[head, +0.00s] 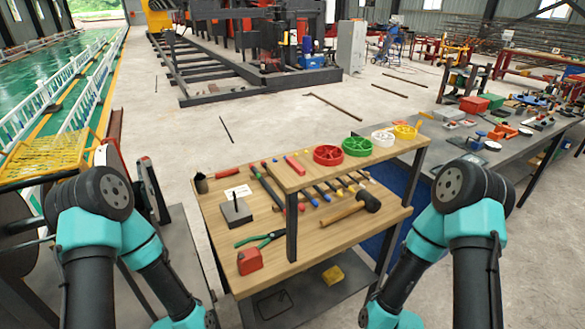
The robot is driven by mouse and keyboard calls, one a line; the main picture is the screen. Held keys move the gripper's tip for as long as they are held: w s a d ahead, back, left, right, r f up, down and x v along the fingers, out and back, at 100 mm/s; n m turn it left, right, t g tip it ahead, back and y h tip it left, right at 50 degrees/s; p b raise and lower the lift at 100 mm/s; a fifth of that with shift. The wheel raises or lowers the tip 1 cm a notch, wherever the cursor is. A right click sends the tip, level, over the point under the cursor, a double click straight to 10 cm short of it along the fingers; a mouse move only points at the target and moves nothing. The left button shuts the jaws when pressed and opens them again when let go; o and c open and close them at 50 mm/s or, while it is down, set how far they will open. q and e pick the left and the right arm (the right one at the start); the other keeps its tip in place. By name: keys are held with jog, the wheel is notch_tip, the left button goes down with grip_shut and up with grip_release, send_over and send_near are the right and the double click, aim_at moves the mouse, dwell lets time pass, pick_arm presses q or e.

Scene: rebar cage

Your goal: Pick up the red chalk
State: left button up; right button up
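A short red stick (294,165), which may be the red chalk, lies on the raised wooden shelf of the workbench, left of the red round holder. A second red stick-like piece (227,173) lies at the back left of the lower wooden top, beside a small dark cup. I cannot tell for certain which of them is chalk. Several thin sticks with coloured ends (322,192) lie under and behind the shelf, partly hidden by it. Both my arms show at the lower left and lower right, but neither gripper is in view.
The shelf also bears red (328,155), green (357,146), white (383,138) and yellow (404,131) round holders. The lower top holds a hammer (367,201), green-handled pliers (265,240), a red block-like tool (249,261) and a metal block (235,211). A cluttered grey table (500,152) stands right.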

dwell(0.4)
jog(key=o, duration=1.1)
